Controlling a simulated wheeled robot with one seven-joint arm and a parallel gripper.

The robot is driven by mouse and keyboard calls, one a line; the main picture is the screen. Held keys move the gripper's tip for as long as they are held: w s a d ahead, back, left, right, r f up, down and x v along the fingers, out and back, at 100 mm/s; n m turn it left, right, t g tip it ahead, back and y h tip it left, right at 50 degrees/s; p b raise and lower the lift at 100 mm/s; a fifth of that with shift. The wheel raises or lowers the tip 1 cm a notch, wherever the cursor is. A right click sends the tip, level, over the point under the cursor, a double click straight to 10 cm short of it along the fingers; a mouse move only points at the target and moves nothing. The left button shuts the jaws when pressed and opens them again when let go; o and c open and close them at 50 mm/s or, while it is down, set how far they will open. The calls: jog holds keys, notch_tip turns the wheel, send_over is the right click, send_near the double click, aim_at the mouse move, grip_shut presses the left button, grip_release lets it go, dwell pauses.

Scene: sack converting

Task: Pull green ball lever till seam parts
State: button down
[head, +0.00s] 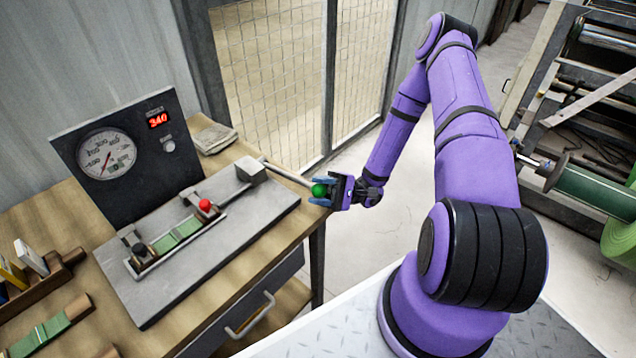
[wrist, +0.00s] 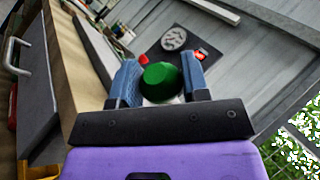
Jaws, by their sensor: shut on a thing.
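The green ball (head: 319,190) sits at the end of a grey lever rod (head: 287,174) that runs from a metal block on the tester plate. My gripper (head: 322,189) is shut on the green ball, beyond the right edge of the table. In the wrist view the green ball (wrist: 161,77) is between the two blue fingers. On the tester, a green strip (head: 178,236) with a lighter band across it lies in the clamp track. A red knob (head: 205,205) stands by its far end. I cannot tell whether the seam is whole.
A black panel (head: 95,210) with a dial gauge (head: 106,153) and a red display reading 340 (head: 158,120) stands behind the tester. A wooden rack (head: 38,283) and another green strip (head: 40,335) lie at left. A wire mesh door (head: 275,80) is behind.

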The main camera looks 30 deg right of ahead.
jog(key=shift+s+f, duration=0.1)
jog(key=shift+f, duration=0.25)
jog(key=c, duration=0.7)
grip_release()
jog(key=shift+o, duration=0.3)
jog(key=v, duration=1)
jog(key=shift+d+f, duration=0.15)
jog(key=shift+d, duration=0.2)
